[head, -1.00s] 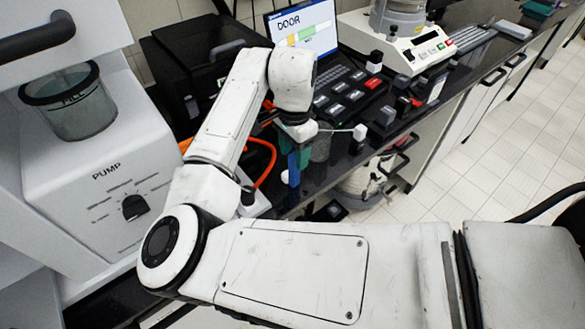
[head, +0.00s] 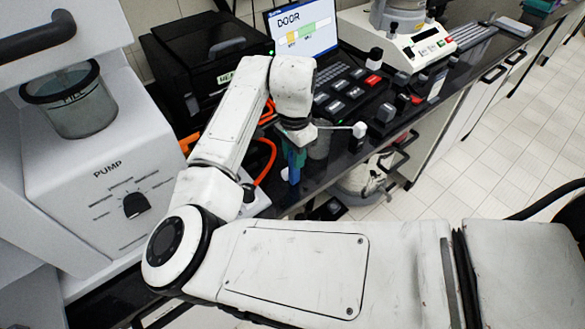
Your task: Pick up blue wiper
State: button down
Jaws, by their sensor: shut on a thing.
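The blue wiper (head: 296,160) is a narrow blue piece, seen just below my wrist at the front of the dark bench. A greenish part shows with it. My gripper (head: 299,146) is at its upper end and shut on it. The wrist hides most of the fingers and the upper part of the wiper. I cannot tell whether the wiper's lower end touches the bench.
A grey cylinder (head: 320,143) stands close to the right of the wiper. A thin rod with a white knob (head: 359,130) is near my wrist. An orange cable (head: 268,160) lies at left. A black keypad (head: 350,92) and the white pump unit (head: 110,190) flank the arm.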

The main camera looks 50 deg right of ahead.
dwell(0.4)
jog(key=shift+r, duration=0.5)
notch_tip(320, 180, up, 2)
jog(key=shift+r+b, duration=0.1)
jog(key=shift+b, duration=0.2)
jog(key=s+a+r+b, duration=0.1)
jog(key=s+a+r, duration=0.1)
jog(key=s+r, duration=0.3)
jog(key=s+a+r+b, duration=0.1)
jog(key=s+a+r, duration=0.2)
jog(key=s, duration=0.5)
jog(key=shift+a+r, duration=0.35)
jog(key=shift+r, duration=0.55)
jog(key=c, duration=1.5)
grip_release()
jog(key=shift+c, duration=0.2)
jog(key=shift+w, duration=0.1)
jog(key=shift+c, duration=1.4)
jog(key=shift+f, duration=0.1)
